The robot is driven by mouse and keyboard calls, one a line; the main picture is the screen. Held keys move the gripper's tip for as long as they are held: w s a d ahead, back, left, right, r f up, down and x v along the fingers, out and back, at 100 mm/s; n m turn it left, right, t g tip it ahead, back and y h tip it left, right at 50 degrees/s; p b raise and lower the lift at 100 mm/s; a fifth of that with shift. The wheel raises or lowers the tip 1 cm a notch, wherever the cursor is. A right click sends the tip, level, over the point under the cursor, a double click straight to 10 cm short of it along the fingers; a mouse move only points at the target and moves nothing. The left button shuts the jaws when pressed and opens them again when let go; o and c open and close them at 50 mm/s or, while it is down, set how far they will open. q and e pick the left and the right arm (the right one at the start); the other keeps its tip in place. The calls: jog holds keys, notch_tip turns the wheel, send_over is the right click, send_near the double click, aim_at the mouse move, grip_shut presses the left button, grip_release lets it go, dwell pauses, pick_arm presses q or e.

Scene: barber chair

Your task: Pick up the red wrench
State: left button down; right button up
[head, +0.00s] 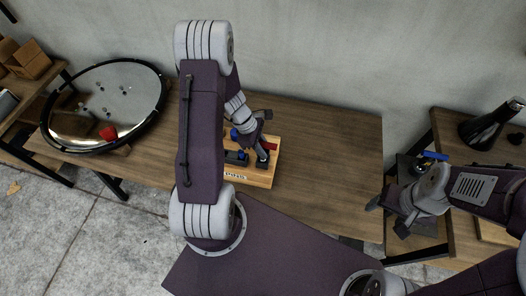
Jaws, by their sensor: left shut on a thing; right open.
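The red wrench (269,146) shows as a small red piece at the right part of a light wooden tray (262,178) on the table. My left gripper (262,142) reaches down over the tray and is shut on the red wrench. The gripper and arm hide much of the wrench and part of the tray. My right gripper (386,214) is open and empty, off the table's right side.
Blue and dark tools (237,157) lie in the tray beside the wrench. A round mirror (104,105) with a red item (108,133) at its edge is on the left. The wooden table (330,160) is clear right of the tray. A side table (470,150) holds a dark bottle (490,126).

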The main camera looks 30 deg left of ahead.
aim_at(263, 142)
pick_arm(q)
jog(key=shift+r, duration=0.1)
notch_tip(263, 142, up, 4)
jog(key=shift+r, duration=0.15)
jog(key=s+d+r+b, duration=0.2)
jog(key=s+r, duration=0.1)
jog(key=s, duration=0.2)
jog(key=s+d+r+b, duration=0.2)
jog(key=s+d+r, duration=0.1)
jog(key=s, duration=0.2)
jog(key=shift+s+d+r, duration=0.15)
jog(key=shift+d+r, duration=0.1)
